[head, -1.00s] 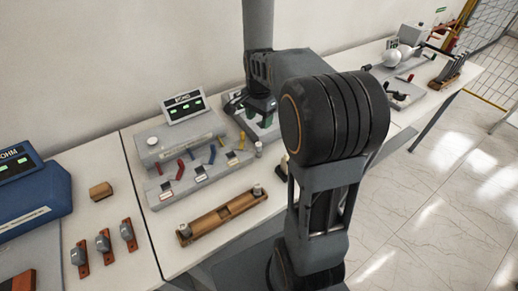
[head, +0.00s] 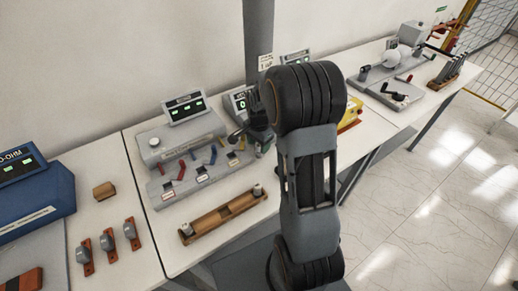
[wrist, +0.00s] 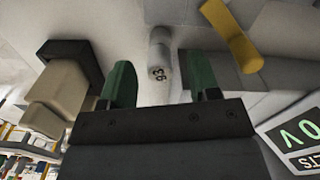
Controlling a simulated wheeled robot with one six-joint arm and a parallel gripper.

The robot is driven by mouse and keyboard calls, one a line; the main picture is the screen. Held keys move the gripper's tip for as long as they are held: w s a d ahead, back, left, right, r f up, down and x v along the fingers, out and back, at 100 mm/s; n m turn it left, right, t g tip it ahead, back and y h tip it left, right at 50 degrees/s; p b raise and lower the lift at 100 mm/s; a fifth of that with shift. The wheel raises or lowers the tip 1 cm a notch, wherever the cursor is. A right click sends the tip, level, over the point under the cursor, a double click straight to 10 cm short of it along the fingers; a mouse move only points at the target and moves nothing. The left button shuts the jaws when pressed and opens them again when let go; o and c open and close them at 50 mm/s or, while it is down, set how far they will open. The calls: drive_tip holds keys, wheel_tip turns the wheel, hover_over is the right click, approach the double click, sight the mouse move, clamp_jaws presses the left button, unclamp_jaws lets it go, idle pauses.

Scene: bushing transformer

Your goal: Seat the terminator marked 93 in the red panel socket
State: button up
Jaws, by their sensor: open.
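The terminator marked 93 (wrist: 160,55) is a pale cylinder with its number facing the camera in the wrist view. My gripper (wrist: 163,90) is open, and its two green fingers lie on either side of the picture line to the cylinder. The fingers do not visibly touch it. In the head view my gripper (head: 257,130) is over the right end of the grey panel (head: 212,178), and the terminator is largely hidden there. The panel has dark sockets and red, blue and yellow pieces. The red-marked socket looks to be the left one (head: 168,187), though its label is small.
A yellow piece (wrist: 232,35) lies close right of the terminator. A dark and beige block (wrist: 60,90) is at left in the wrist view. A wooden rack (head: 222,214) with cylinders stands before the panel. A meter (head: 185,107) stands behind. Some bare table surrounds the rack.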

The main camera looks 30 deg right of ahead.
drive_tip(key=shift+f, duration=0.9)
drive_tip(key=shift+c, duration=0.5)
clamp_jaws()
drive_tip(key=shift+r, duration=0.15)
